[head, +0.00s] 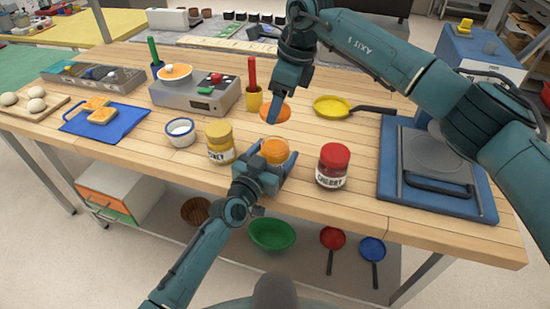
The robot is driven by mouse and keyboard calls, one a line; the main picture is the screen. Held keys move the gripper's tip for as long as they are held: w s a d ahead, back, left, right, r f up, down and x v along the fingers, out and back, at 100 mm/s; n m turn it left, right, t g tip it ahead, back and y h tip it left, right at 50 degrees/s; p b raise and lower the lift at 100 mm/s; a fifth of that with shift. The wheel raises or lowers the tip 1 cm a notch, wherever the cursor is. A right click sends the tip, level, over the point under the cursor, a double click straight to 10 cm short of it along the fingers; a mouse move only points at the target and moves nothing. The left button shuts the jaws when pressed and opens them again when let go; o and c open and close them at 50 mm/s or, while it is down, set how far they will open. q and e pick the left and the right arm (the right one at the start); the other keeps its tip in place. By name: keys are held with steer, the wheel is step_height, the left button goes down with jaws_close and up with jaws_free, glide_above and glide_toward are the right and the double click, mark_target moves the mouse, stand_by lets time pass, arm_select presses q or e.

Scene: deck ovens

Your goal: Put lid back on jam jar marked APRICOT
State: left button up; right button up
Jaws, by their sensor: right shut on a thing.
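An open jar (275,151) with orange jam stands near the table's front edge, between the HONEY and CHERRY jars. Its label is hidden behind my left gripper, so I cannot read it. My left gripper (268,168) is open, with its fingers spread at the near side of this jar, one on each side. My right gripper (277,99) is shut on an orange lid (274,112). It holds the lid above and behind the open jar, apart from it.
The yellow-lidded HONEY jar (219,142) stands close left; the red-lidded CHERRY jar (333,166) stands right. Clear wood lies right of CHERRY.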

arm_select(q)
steer(key=c, duration=1.1)
arm_select(e)
steer(key=shift+f, duration=2.55)
steer(key=shift+f, duration=0.85)
steer(key=shift+f, duration=0.55)
